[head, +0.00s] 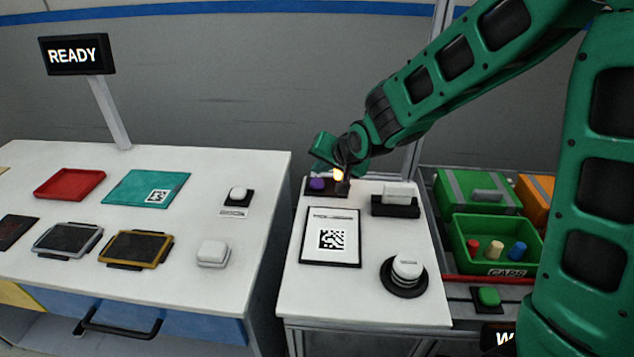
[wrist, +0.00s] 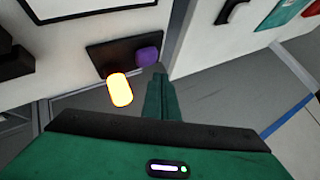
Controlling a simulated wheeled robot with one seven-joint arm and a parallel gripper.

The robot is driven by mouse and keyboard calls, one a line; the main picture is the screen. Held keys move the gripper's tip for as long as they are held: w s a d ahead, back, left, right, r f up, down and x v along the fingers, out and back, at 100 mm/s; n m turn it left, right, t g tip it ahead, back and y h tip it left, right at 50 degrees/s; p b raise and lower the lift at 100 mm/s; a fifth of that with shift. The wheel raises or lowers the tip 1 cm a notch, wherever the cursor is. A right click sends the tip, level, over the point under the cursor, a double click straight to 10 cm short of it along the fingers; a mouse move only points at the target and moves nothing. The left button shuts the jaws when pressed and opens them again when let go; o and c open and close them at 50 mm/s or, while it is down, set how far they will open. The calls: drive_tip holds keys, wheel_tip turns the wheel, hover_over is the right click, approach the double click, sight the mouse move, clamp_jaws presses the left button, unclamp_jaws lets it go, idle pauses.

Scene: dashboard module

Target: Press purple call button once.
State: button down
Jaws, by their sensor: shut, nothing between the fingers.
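The purple call button (head: 317,184) sits on a small dark panel (head: 328,194) at the back left of the right-hand white table. In the wrist view the button (wrist: 147,56) is a rounded purple cap on the dark panel (wrist: 110,50). A lamp at the panel glows yellow-orange (wrist: 119,90) and shows in the head view too (head: 338,174). My gripper (head: 345,172) is at the panel, right of the button. In the wrist view its fingers (wrist: 160,82) are shut and empty, beside the button with a visible gap in the picture.
A framed code sheet (head: 320,250), a dark block with a white top (head: 395,205) and a round white knob (head: 405,270) share the table. A gap separates it from the left table (head: 190,215). A green caps bin (head: 480,235) stands to the right.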

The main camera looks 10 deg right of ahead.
sight(320, 184)
drive_tip(key=shift+r, duration=2)
drive_tip(key=s+d+g+h, duration=0.1)
drive_tip(key=s+d+h, duration=0.1)
drive_tip(key=s+d, duration=0.5)
drive_tip(key=s+d+r+m+g+h, duration=0.1)
drive_tip(key=s+d+g, duration=0.15)
drive_tip(key=d, duration=0.85)
drive_tip(key=s+d+h, duration=0.2)
drive_tip(key=s+d, duration=0.4)
drive_tip(key=d, duration=0.2)
drive_tip(key=s+d+g, duration=0.2)
drive_tip(key=s+d, duration=0.1)
drive_tip(key=s, duration=0.8)
drive_tip(key=s+d+m+g+y, duration=0.1)
drive_tip(key=s+d+g, duration=0.2)
drive_tip(key=s, duration=0.8)
drive_tip(key=shift+s+d, duration=0.35)
drive_tip(key=shift+d, duration=0.3)
